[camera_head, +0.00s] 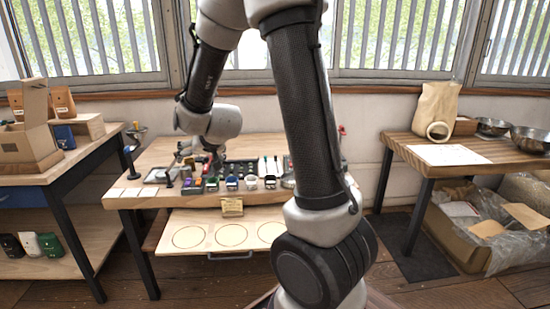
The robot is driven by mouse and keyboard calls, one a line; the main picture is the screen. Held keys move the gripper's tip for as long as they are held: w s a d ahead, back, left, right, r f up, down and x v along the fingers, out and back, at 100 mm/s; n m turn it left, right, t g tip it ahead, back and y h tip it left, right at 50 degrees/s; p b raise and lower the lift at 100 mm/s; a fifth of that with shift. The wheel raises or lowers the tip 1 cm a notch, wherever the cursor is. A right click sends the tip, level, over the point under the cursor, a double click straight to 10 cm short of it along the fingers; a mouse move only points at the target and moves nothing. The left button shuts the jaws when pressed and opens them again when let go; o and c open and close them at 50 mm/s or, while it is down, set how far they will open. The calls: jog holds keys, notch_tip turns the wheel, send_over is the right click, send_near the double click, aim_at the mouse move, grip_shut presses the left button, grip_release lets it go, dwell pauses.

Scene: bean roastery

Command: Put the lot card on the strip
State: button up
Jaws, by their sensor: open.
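My gripper (214,160) hangs over the left part of the middle table (150,152), small and partly hidden among the dark items there. It is open, and nothing shows between its fingers. A small tan card-like piece (232,207) is at the table's front edge, right of and below my gripper; I cannot tell whether it is the lot card. Small pale papers (125,192) lie at the table's front left corner. I cannot make out which piece is the strip. My arm hides part of the table's right side.
Several small coloured items (232,183) line the table's front. Below, an open drawer (200,249) with ringed circles juts out. A left bench (25,178) holds boxes. A right table (490,170) holds a paper sheet (448,155), a bag (436,108) and metal bowls (531,139).

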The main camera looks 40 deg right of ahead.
jog(key=s+d+r+n+g, duration=0.1)
jog(key=s+r+g, duration=0.1)
jog(key=s, duration=0.9)
jog(key=s+d+r+n+g, duration=0.1)
jog(key=s+r, duration=0.4)
jog(key=s, duration=0.6)
jog(key=s+d+r+n+g, duration=0.1)
jog(key=s+r+n+g, duration=0.1)
jog(key=s, duration=0.9)
jog(key=shift+s+d+r+g, duration=0.2)
jog(key=shift+r+g, duration=0.1)
jog(key=shift+r, duration=0.45)
